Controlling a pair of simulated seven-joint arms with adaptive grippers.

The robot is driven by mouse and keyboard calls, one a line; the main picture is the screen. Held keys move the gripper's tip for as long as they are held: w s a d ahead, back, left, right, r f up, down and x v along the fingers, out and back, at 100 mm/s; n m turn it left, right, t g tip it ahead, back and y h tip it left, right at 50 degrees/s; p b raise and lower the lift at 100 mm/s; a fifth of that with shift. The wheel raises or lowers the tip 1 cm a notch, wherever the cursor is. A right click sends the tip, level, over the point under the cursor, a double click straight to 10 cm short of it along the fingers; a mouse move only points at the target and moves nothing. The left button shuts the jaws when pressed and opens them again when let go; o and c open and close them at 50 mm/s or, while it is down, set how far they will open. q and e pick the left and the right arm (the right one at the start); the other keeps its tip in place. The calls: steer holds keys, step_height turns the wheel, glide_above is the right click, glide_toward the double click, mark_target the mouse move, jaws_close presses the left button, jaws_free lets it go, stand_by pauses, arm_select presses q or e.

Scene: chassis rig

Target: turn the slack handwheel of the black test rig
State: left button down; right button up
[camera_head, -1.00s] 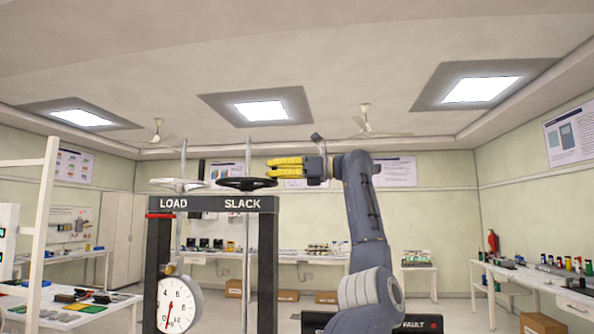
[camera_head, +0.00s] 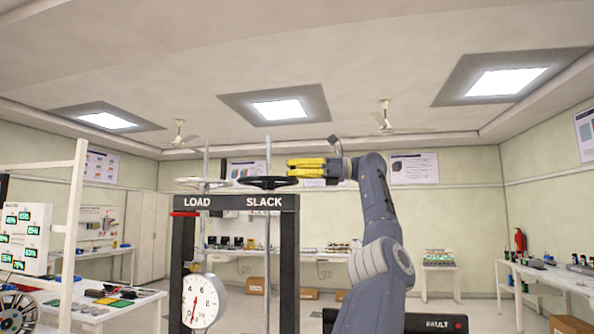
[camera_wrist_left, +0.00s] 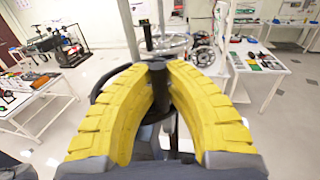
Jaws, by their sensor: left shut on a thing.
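The black test rig (camera_head: 287,262) stands left of my arm, with LOAD and SLACK on its top beam. The slack handwheel (camera_head: 262,184) is a flat black wheel above the SLACK label, around an upright rod. My left gripper (camera_head: 291,168) has yellow fingers at the wheel's right side, just above the rim. In the left wrist view the fingers (camera_wrist_left: 158,68) are shut on the wheel's upright black handle (camera_wrist_left: 158,78). In the head view the fingers hide that handle. The grey load handwheel (camera_head: 196,182) is left of the slack wheel. My right gripper is not in view.
A white dial gauge (camera_head: 203,302) hangs on the rig's left side, its needle pointing down. A white frame with displays (camera_head: 26,226) and a side table (camera_head: 100,307) stand at left. A bench (camera_head: 560,282) is at right. Air around the wheel's top looks clear.

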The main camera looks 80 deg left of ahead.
arm_select(q)
steer(key=shift+w, duration=0.1)
steer(key=c, duration=1.6)
jaws_free()
steer(key=shift+w, duration=0.15)
steer(key=shift+o, duration=1.2)
